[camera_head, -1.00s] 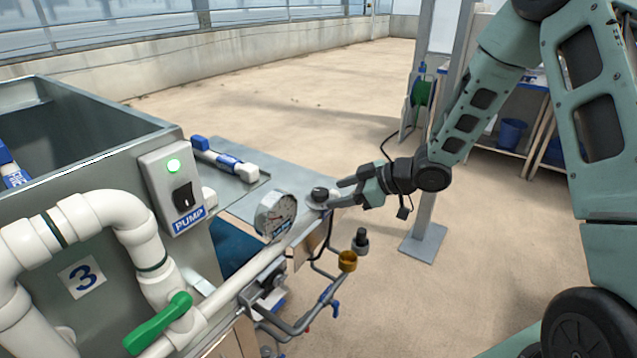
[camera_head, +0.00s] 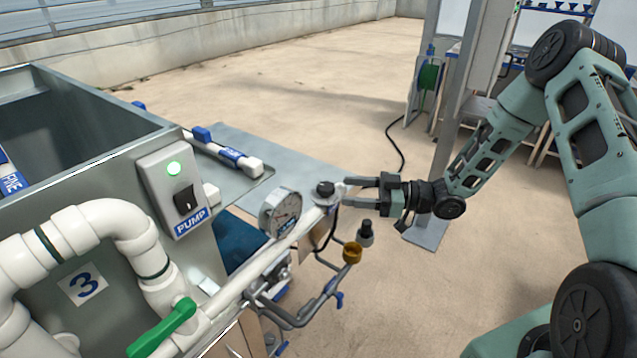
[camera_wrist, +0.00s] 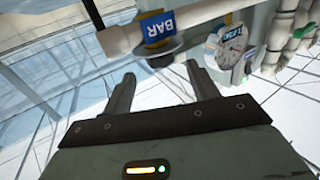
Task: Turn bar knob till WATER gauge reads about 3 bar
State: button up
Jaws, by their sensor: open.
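The bar knob is a small black knob (camera_head: 325,188) at the far end of the white pipe. In the wrist view the black knob (camera_wrist: 164,56) shows beside a blue BAR label (camera_wrist: 157,27). The round WATER gauge (camera_head: 281,212) stands left of the knob; it also shows in the wrist view (camera_wrist: 228,47). Its needle is too small to read. My gripper (camera_head: 349,192) is open and empty, just right of the knob, fingers pointing at it. In the wrist view the knob lies beyond the fingertips (camera_wrist: 161,76), roughly between them, apart from them.
The PUMP box (camera_head: 173,188) has a lit green lamp. A green valve lever (camera_head: 162,328) is at the front of the pipe. A brass cup (camera_head: 352,252) and a dark-topped fitting (camera_head: 366,232) sit below my gripper. A metal post (camera_head: 444,165) stands behind the arm.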

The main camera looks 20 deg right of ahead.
aim_at(318, 185)
jog(key=p+x, duration=0.2)
jog(key=x, duration=0.6)
jog(key=shift+w+a, duration=0.1)
jog(key=shift+a, duration=0.2)
jog(key=c, duration=1)
